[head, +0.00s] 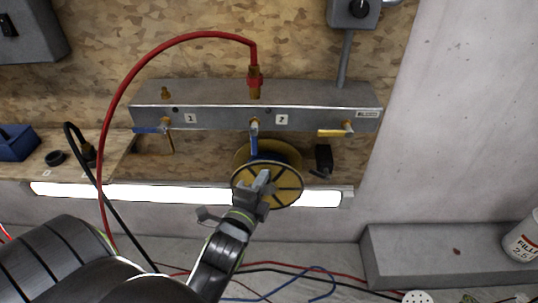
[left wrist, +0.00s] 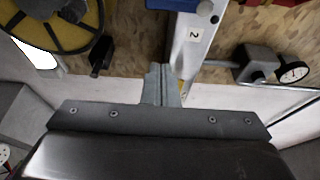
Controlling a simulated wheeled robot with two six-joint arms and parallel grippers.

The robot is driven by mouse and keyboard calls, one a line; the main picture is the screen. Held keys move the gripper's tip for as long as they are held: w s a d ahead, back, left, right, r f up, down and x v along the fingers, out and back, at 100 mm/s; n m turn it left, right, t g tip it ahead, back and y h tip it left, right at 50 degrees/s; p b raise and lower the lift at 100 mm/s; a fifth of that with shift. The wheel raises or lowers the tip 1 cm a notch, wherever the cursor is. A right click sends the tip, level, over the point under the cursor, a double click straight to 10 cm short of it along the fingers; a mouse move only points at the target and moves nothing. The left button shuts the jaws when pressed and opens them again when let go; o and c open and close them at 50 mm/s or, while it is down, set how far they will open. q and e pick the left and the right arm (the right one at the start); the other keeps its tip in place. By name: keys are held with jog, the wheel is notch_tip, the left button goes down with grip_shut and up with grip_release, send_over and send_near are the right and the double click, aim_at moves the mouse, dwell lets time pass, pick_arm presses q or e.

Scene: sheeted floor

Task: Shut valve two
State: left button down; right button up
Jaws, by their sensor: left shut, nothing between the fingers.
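Valve two (head: 254,126) is the middle valve on a grey metal manifold (head: 220,117), beside a white plate marked 2 (head: 282,120). Its blue lever (head: 254,146) points straight down. My left gripper (head: 265,177) is shut and empty, below the lever and in front of a yellow-rimmed reel (head: 297,189). A gap shows between fingertips and lever. In the left wrist view the shut fingers (left wrist: 160,84) point up toward the 2 plate (left wrist: 194,34), with a blue part (left wrist: 172,4) at the top edge. My right gripper is not seen.
Valve one's blue lever (head: 147,130) points left, as does a yellow lever (head: 332,133) at the right. A red hose (head: 150,58) arcs from the manifold's top. A small black part (head: 323,158) sits right of the reel. A lit tube (head: 130,194) runs below.

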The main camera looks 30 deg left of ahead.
aim_at(255, 137)
pick_arm(q)
jog(key=w+a, duration=0.5)
jog(key=w, duration=0.2)
jog(key=shift+w+a, duration=0.3)
jog(key=shift+w, duration=0.05)
dwell(0.4)
dwell(0.4)
